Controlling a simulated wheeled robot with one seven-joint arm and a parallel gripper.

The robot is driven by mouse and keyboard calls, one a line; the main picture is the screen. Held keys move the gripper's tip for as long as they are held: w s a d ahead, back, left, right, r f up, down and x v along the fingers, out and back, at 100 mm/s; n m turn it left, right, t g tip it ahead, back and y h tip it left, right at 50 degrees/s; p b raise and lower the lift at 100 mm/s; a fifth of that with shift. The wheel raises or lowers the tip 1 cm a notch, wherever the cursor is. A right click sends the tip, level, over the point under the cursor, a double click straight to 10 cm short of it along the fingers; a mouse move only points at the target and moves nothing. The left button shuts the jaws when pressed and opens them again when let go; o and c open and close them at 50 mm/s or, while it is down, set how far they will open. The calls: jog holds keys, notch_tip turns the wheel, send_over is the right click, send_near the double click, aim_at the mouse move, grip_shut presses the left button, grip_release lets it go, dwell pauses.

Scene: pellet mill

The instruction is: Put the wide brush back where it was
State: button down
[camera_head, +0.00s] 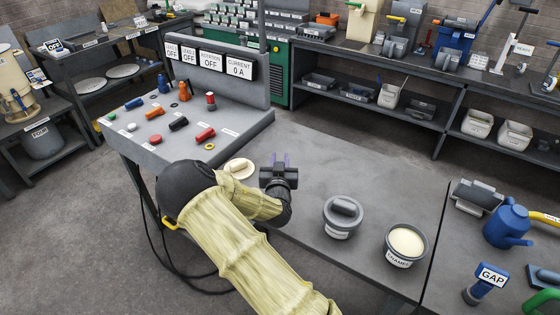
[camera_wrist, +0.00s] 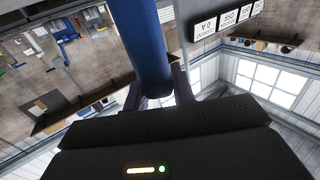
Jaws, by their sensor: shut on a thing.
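My gripper (camera_head: 280,159) is over the grey bench, just right of a pale round dish (camera_head: 239,168). In the wrist view its two dark fingers (camera_wrist: 157,95) are closed on a thick blue cylindrical handle (camera_wrist: 146,45). The handle runs from the fingers up out of the picture. Its far end is hidden, so I cannot tell from its shape whether it is the wide brush. In the head view the held thing is not clear behind the gripper. I see no other wide brush that I can make out for sure.
A lidded grey pot (camera_head: 342,218) and an open pot of pale contents (camera_head: 405,243) stand on the bench to the right. A control panel (camera_head: 172,125) with buttons and signs rises at the left. The bench behind the pots is clear. A blue can (camera_head: 507,226) stands farther right.

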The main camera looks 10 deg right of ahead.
jog(key=shift+d, duration=0.1)
grip_release()
jog(key=shift+w, duration=0.1)
dwell(0.4)
dwell(0.4)
jog(key=b+v, duration=0.1)
jog(key=v, duration=0.8)
dwell(1.1)
dwell(0.4)
